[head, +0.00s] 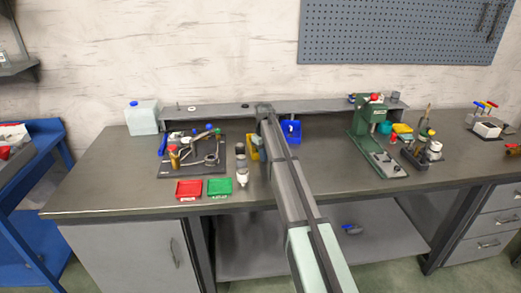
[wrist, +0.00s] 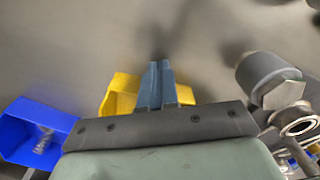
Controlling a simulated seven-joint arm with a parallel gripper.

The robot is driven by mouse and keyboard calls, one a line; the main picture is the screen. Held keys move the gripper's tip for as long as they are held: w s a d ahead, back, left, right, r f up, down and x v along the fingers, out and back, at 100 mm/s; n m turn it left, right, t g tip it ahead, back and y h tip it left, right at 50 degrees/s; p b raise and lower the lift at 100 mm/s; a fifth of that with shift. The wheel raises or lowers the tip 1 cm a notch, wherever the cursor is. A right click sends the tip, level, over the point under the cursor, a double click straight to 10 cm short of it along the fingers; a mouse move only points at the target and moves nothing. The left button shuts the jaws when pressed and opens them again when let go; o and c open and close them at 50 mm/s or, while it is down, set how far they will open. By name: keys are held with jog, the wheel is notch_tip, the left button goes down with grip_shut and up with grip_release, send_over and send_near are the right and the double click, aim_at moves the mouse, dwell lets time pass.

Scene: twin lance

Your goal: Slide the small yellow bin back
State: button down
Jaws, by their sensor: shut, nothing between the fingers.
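The small yellow bin (head: 253,148) stands on the workbench, just left of my arm in the head view, which covers part of it. In the wrist view the yellow bin (wrist: 118,94) shows behind and left of my gripper (wrist: 160,66). The two fingers are together, with nothing between them. They overlap the bin's right part in the picture; I cannot tell whether they touch it. My fingers cannot be made out in the head view.
A blue bin (head: 291,130) stands right of the arm; it is at the left in the wrist view (wrist: 38,130). A white-and-grey bottle (head: 242,172) stands in front of the yellow bin. Red (head: 189,190) and green (head: 219,187) trays lie near the front edge. A raised shelf (head: 225,114) runs behind.

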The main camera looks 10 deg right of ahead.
jog(key=shift+w, duration=0.95)
jog(key=shift+w, duration=0.15)
jog(key=shift+w+a, duration=0.1)
jog(key=shift+w, duration=0.75)
jog(key=shift+w+a, duration=0.1)
jog(key=shift+w, duration=0.9)
jog(key=shift+w, duration=0.1)
jog(key=shift+w, duration=0.9)
jog(key=shift+w, duration=0.15)
jog(key=shift+w+a, duration=0.1)
jog(key=shift+w, duration=0.75)
